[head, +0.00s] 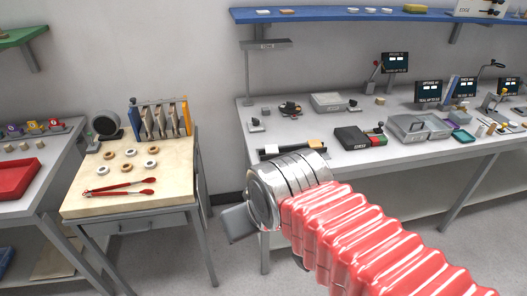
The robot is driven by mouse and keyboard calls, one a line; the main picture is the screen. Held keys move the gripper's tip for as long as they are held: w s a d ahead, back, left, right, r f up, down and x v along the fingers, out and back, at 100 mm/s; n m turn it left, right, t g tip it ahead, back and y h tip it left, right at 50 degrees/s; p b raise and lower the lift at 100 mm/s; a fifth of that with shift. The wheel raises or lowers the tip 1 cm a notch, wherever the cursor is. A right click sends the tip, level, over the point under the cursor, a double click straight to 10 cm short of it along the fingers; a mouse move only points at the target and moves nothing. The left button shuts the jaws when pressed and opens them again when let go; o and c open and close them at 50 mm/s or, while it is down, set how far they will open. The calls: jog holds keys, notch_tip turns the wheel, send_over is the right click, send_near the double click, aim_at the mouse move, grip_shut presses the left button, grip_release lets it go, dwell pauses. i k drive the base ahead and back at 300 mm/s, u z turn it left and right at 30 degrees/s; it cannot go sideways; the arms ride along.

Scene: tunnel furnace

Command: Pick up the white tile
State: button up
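I cannot single out the white tile with certainty. Small flat pale pieces lie on the blue wall shelf at the top, among them a whitish one (262,11) at its left and another (370,10) near its middle. My gripper (242,222) is mostly hidden behind the metal wrist at the end of my red bellows arm. A grey part of it shows at the lower left, over the gap between the tables. It appears apart from every object. Its opening and anything between its fingers are hidden.
A wooden table (80,209) at left holds several white and tan rings, red-handled tongs (118,191) and a rack (160,119). A long grey bench (375,152) at right carries boxes, small parts and dark signs. A red tray (14,178) sits far left.

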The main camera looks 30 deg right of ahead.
aim_at(272, 149)
jog(key=z, duration=0.05)
jog(key=i, duration=1)
jog(key=u, duration=0.05)
